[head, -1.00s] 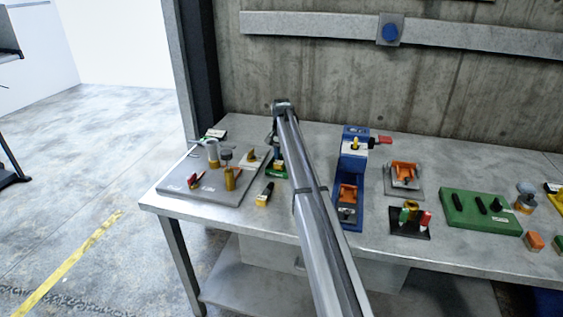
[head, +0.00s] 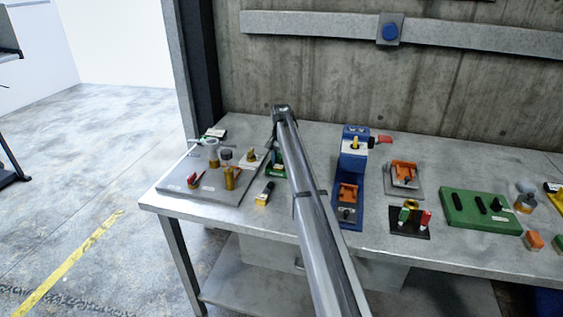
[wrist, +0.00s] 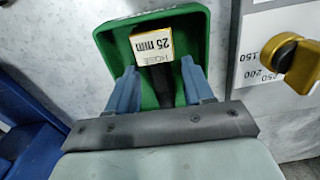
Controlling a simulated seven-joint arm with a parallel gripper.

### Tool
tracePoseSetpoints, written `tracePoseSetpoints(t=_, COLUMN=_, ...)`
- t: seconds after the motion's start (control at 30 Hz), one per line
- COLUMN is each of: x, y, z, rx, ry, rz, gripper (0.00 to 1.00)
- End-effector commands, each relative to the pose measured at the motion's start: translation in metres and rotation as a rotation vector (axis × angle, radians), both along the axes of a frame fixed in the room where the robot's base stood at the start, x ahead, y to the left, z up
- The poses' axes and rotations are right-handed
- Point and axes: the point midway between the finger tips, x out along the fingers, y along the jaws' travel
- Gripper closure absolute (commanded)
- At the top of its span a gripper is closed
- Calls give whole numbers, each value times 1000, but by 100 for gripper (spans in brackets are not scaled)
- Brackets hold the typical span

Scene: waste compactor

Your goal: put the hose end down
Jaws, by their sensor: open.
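The hose end (wrist: 153,46), with a yellow and white block marked "25 mm" and a dark body, is in the green tray (wrist: 103,42) in the wrist view. My gripper (wrist: 158,72) is open, with one blue finger on each side of the hose end's dark body. I cannot tell whether the fingers touch it. In the head view, the green tray (head: 272,171) shows partly beside my arm, which hides the rest of it and my fingertips.
A black and yellow piece (head: 265,194) lies just in front of the tray. A grey board with fittings (head: 187,195) is to the left; a blue fixture (head: 349,215) is to the right. The wrist view shows a yellow knob (wrist: 297,60) close to the right of the tray.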

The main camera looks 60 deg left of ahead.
Motion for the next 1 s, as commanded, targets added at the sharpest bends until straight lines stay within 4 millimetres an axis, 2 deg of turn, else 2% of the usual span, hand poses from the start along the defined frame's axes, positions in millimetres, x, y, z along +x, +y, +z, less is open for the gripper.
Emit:
tracePoseSetpoints(t=0.17, x=0, y=0, z=4, rx=1, ry=-1, rz=0, gripper=48)
tracePoseSetpoints(t=0.27, x=0, y=0, z=13, rx=1, ry=0, rz=0, gripper=48)
tracePoseSetpoints(t=0.7, x=-1, y=0, z=90, rx=1, ry=0, rz=0, gripper=48)
tracePoseSetpoints(t=0.9, x=-1, y=0, z=114, rx=1, ry=0, rz=0, gripper=48)
tracePoseSetpoints(t=1.0, x=-1, y=-1, z=120, rx=0, ry=0, rz=0, gripper=48)
